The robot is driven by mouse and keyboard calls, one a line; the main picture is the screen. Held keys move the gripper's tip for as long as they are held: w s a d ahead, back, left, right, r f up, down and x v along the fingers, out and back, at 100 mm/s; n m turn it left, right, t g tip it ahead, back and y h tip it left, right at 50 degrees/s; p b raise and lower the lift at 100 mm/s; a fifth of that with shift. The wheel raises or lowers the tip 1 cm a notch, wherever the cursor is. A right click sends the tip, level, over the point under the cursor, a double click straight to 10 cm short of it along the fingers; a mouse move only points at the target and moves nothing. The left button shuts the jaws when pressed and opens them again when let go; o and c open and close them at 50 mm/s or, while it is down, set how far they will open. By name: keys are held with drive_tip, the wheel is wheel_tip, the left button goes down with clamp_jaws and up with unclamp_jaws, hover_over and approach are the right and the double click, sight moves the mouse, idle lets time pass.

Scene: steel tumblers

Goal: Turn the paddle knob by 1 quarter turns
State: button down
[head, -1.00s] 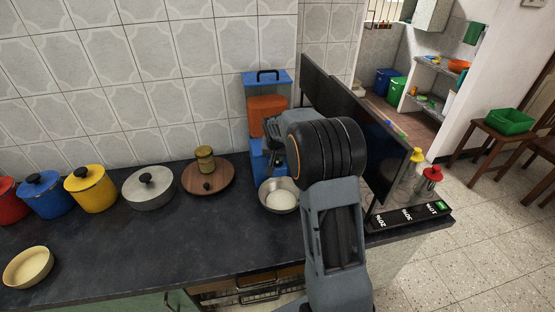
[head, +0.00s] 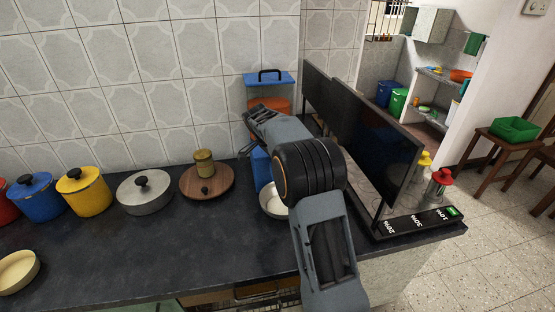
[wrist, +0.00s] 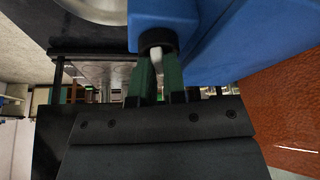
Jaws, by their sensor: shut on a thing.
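The blue dispenser (head: 268,79) with an orange hopper (head: 284,103) stands against the tiled wall, partly behind my arm. Its blue body also fills the upper right of the wrist view (wrist: 225,35). The paddle knob (wrist: 155,54) shows there as a small pale piece below a dark round collar on the blue body. My gripper (wrist: 160,75) is shut on the knob, one green finger on each side of it. In the head view my gripper (head: 246,150) is in front of the dispenser, and the knob cannot be made out there.
A metal bowl (head: 270,204) stands below the dispenser, partly hidden by my arm. To the left are a wooden board (head: 222,188) with a jar (head: 204,162) and several lidded pots. Dark screens (head: 375,140) stand close on the right. The front left counter is mostly clear.

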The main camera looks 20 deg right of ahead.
drive_tip(key=shift+w+f+m+g+p, duration=0.1)
drive_tip(key=shift+m+g+p, duration=0.5)
drive_tip(key=shift+m, duration=1.3)
drive_tip(key=shift+m+g, duration=0.3)
drive_tip(key=c, duration=1.3)
unclamp_jaws()
drive_tip(key=shift+o, duration=0.6)
drive_tip(key=p+v, duration=0.1)
drive_tip(key=v, duration=1.2)
drive_tip(key=shift+r, duration=0.4)
